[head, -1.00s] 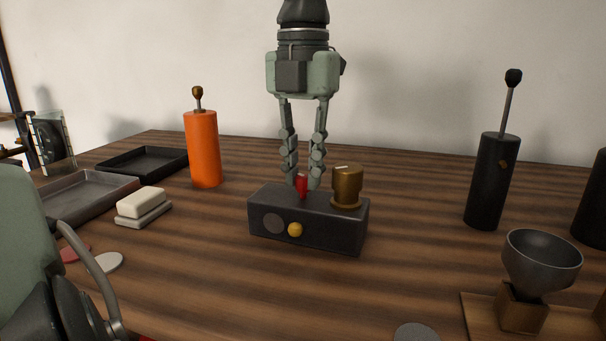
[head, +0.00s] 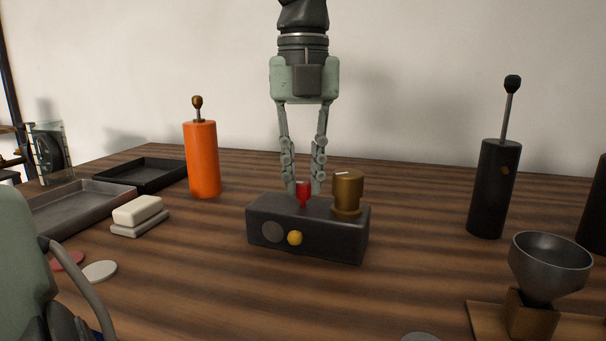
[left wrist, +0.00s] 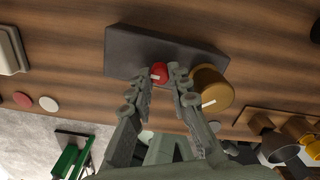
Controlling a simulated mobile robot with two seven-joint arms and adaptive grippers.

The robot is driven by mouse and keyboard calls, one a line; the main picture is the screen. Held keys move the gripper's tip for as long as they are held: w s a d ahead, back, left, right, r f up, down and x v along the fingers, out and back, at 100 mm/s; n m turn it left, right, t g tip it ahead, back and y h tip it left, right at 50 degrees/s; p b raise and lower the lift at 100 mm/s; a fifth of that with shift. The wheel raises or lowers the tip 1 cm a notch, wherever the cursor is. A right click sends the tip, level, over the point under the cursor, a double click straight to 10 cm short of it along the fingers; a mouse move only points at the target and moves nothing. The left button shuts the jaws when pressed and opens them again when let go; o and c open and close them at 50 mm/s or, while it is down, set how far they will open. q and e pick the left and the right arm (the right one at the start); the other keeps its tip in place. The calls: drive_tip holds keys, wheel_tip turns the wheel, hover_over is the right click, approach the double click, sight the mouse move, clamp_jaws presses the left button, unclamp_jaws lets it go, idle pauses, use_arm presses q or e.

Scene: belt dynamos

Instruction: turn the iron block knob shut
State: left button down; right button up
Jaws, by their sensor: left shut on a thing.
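The iron block (head: 335,241) is a dark, long block on the wooden table in the middle of the head view. It also shows at the top of the left wrist view (left wrist: 130,47). A small red knob (head: 303,190) stands on its top, and the left wrist view shows its red cap with a pale mark (left wrist: 159,72). A larger brass knob (head: 347,188) with a white line stands to its right. My left gripper (head: 304,189) points down from above, its fingers shut on the red knob and partly hiding it. My right gripper is not in view.
An orange cylinder (head: 203,160) stands behind left, with a white block (head: 138,209) and trays (head: 84,207) farther left. A black cylinder (head: 491,190) with a lever and a grey bowl (head: 549,267) stand right. The table before the block is mostly clear.

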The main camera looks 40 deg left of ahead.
sight(303, 183)
use_arm(q)
drive_tip(key=c, duration=1.4)
unclamp_jaws()
wheel_tip(303, 183, up, 12)
drive_tip(key=shift+r, duration=0.1)
